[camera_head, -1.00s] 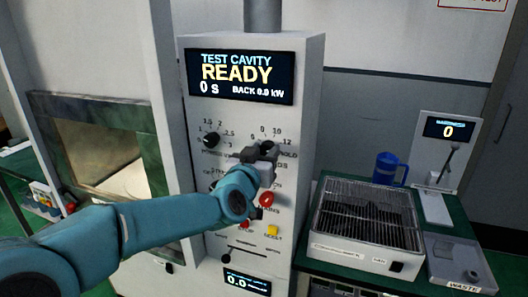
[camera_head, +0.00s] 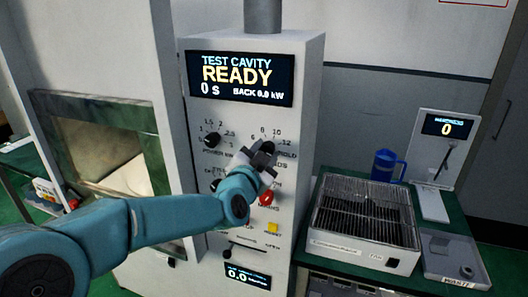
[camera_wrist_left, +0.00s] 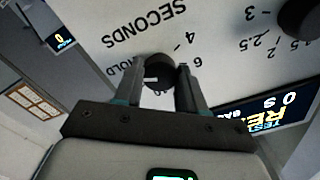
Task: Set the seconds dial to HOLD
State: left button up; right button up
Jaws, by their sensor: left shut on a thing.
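The seconds dial (camera_wrist_left: 158,70) is a dark round knob on the white control panel, with numbers around it and a HOLD label (camera_wrist_left: 126,76) beside it. In the wrist view its lettering is upside down. My left gripper (camera_head: 263,153) is shut on the dial, with one finger on each side of it; it also shows in the wrist view (camera_wrist_left: 160,80). A small light mark shows on the knob's edge, but I cannot tell its setting for sure. In the head view the gripper covers most of the dial. My right gripper is not in view.
The panel display (camera_head: 239,78) reads READY and 0 s. A power knob (camera_head: 211,140) is left of the dial; a red button (camera_head: 266,198) and a yellow button (camera_head: 273,228) are below.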

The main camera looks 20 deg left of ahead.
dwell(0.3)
pick_arm(q)
jog(key=o, duration=1.1)
jog(key=shift+s, duration=0.1)
jog(key=s+b, duration=0.1)
jog(key=s, duration=0.4)
jog(key=s+b, duration=0.1)
jog(key=s, duration=0.4)
jog(key=s+b, duration=0.1)
jog(key=s, duration=0.5)
jog(key=shift+s+a, duration=0.1)
jog(key=shift+a, duration=0.15)
